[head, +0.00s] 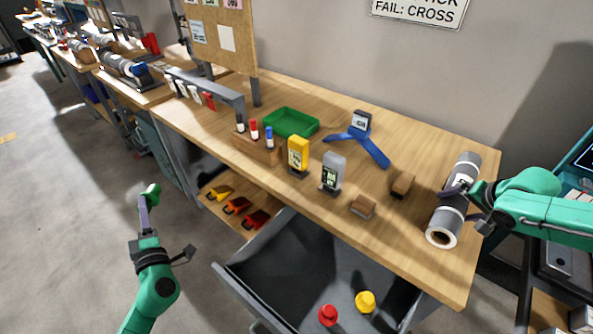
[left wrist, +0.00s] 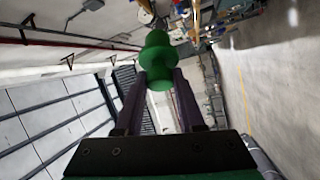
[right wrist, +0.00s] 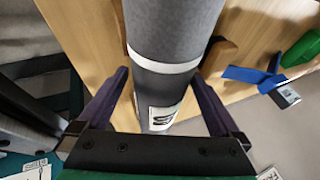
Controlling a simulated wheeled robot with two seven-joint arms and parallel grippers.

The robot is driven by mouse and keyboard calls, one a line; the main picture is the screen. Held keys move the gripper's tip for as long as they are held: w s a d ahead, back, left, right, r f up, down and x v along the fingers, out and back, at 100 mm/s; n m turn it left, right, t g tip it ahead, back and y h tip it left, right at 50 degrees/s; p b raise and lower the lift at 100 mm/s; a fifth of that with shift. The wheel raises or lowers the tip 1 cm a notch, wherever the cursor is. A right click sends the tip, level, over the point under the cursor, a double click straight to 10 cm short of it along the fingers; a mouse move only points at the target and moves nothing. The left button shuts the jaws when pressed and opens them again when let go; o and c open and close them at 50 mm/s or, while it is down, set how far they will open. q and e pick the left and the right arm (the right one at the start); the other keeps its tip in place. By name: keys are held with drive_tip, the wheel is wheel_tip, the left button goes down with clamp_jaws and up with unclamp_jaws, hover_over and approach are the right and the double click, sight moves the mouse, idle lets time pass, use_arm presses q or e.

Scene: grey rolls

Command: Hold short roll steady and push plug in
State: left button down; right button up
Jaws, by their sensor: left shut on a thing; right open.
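A short grey roll (head: 468,169) with white bands and a label lies on the right end of the workbench. Its hollow, open end (head: 441,237) faces the front edge. My right gripper (head: 462,200) is at the roll's middle, open, with a finger on each side; the roll also fills the middle of the right wrist view (right wrist: 172,35). Whether the fingers touch it I cannot tell. My left gripper (head: 146,197) is shut on a green plug (head: 152,190), held out over the floor left of the bench. The green plug shows between the fingertips in the left wrist view (left wrist: 158,58).
An open grey drawer (head: 262,280) juts from the bench front with a red plug (head: 328,315) and a yellow plug (head: 366,301) inside. Brown blocks (head: 402,184), a blue stand (head: 372,149), two handheld meters and a green tray (head: 291,122) stand on the bench.

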drive_tip(key=shift+w+f, duration=0.1)
drive_tip(key=shift+f, duration=0.4)
use_arm(q)
drive_tip(key=shift+f, duration=0.25)
use_arm(e)
drive_tip(key=shift+w+a+f, duration=0.15)
drive_tip(key=shift+w+f, duration=0.2)
drive_tip(key=shift+w, duration=0.15)
drive_tip(key=shift+s+r, duration=0.1)
drive_tip(key=c, duration=1.4)
